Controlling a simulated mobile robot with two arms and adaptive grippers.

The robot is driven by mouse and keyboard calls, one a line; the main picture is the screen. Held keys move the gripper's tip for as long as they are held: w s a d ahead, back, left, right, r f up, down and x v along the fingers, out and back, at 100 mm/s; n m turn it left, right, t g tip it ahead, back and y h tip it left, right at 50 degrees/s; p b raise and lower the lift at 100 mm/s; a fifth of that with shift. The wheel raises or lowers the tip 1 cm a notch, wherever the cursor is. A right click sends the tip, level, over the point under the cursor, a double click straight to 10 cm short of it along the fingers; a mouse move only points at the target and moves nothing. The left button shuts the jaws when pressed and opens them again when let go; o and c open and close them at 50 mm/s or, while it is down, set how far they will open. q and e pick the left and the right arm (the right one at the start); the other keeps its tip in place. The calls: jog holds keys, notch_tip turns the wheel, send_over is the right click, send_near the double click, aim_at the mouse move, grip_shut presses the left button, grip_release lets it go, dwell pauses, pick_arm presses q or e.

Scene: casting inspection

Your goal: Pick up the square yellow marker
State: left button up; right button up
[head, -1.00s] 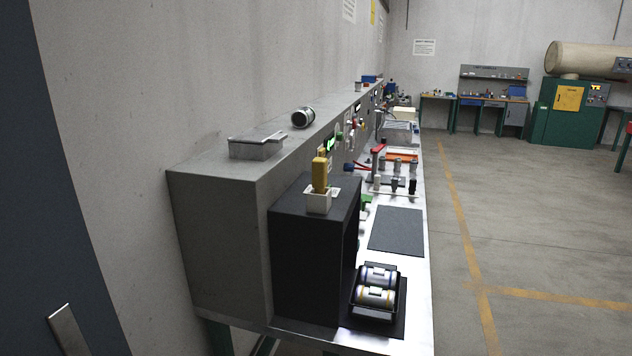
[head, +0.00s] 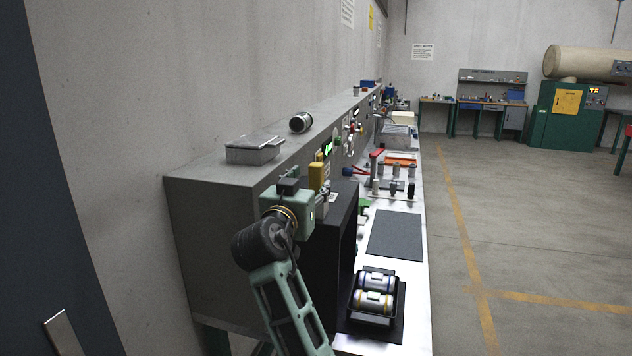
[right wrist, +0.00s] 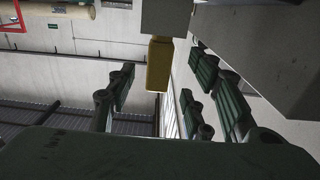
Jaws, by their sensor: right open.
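The square yellow marker (head: 317,177) stands upright in a small pale holder (head: 331,197) on top of the black box (head: 343,213). My right gripper (head: 308,199) is in front of the holder and partly hides it and the marker's lower part. In the right wrist view, which looks upside down, the yellow marker (right wrist: 159,66) hangs from the grey holder (right wrist: 166,18), between the lines of the spread fingers. The right gripper (right wrist: 160,88) is open and empty; I cannot tell whether the fingers reach around the marker. My left gripper is not in view.
A long grey cabinet (head: 215,215) runs along the wall, with a metal lidded box (head: 255,150) and a cylinder (head: 300,122) on top. A black tray (head: 359,315) holds cylinders beside the black box. A dark mat (head: 397,234) lies clear on the bench.

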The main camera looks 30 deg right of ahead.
aim_at(315, 177)
jog(key=p+x, duration=0.2)
jog(key=x, duration=0.1)
jog(key=p+x, duration=0.1)
jog(key=shift+w+d+r, duration=0.15)
jog(key=shift+d+r, duration=0.15)
jog(key=shift+r, duration=0.1)
jog(key=shift+w+d+f, duration=0.2)
jog(key=shift+w+d, duration=0.1)
jog(key=shift+d, duration=0.05)
jog(key=c, duration=1.1)
jog(key=shift+c, duration=0.2)
jog(key=shift+r, duration=0.15)
